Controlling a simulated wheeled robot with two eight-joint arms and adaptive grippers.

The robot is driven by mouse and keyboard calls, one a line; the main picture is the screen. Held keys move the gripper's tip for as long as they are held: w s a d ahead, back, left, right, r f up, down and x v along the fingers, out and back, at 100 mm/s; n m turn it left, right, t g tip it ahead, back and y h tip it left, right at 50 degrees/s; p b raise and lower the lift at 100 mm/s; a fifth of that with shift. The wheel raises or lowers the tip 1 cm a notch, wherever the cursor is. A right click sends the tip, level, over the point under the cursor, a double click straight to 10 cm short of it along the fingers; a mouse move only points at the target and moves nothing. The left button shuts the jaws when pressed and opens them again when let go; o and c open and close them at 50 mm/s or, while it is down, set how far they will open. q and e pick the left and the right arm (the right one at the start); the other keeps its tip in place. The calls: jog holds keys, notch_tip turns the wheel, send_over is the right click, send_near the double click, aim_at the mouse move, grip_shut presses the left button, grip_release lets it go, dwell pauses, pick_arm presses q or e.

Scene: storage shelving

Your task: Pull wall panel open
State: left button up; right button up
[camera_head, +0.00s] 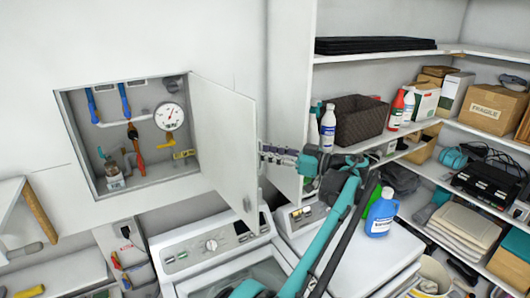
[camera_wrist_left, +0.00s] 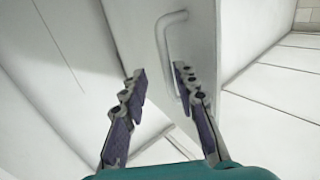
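The white wall panel (camera_head: 222,135) stands swung out from the right side of a wall recess (camera_head: 85,155), so the recess is open to view. In the left wrist view the panel (camera_wrist_left: 150,50) carries a pale bar handle (camera_wrist_left: 162,45). My left gripper (camera_head: 263,153) is at the panel's outer edge, on its right in the head view. In the wrist view its two fingers (camera_wrist_left: 160,75) are spread apart, with the handle between and beyond them, nearer the right finger. I cannot tell whether they touch. My right gripper is not in view.
The recess holds a round gauge (camera_head: 169,116), pipes and a small bottle (camera_head: 113,174). White machines (camera_head: 215,255) stand below. A blue detergent bottle (camera_head: 381,213) stands on the right one. Loaded shelves (camera_head: 470,140) fill the right side.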

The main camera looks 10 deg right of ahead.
pick_arm(q)
jog(key=v, duration=0.6)
jog(key=shift+d, duration=0.2)
jog(key=shift+s, duration=0.1)
